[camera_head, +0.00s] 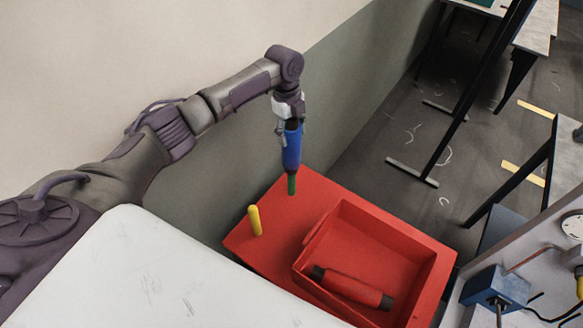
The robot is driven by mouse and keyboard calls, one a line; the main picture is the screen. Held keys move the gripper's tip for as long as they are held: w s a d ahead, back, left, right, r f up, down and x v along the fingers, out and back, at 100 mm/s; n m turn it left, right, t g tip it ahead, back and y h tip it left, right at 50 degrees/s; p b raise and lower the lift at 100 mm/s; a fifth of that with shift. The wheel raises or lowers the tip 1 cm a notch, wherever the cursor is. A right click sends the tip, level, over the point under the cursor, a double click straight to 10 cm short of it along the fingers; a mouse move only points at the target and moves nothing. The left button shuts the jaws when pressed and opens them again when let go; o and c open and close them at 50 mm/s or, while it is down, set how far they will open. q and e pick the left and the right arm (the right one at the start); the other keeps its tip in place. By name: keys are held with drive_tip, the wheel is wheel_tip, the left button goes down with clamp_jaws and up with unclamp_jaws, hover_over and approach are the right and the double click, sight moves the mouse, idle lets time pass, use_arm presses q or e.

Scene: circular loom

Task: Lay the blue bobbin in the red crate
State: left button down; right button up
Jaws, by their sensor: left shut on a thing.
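My left gripper (289,112) is shut on the upper end of the blue bobbin (291,150). The bobbin hangs upright, with its dark lower tip just above or in front of a short green peg (291,185); I cannot tell whether they touch. The red crate (310,245) is an open box with low walls, at the lower right of the green peg. A red bobbin (350,287) with dark ends lies inside it. The upper part of the crate floor is bare. My right gripper is not in view.
A white tabletop (160,280) is in front. A machine with a blue block (497,288) stands at the right. Dark posts and floor lie beyond.

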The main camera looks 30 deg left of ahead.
use_arm(q)
drive_tip(key=shift+r+p, duration=0.4)
drive_tip(key=shift+r, duration=2.55)
drive_tip(key=shift+f, duration=0.1)
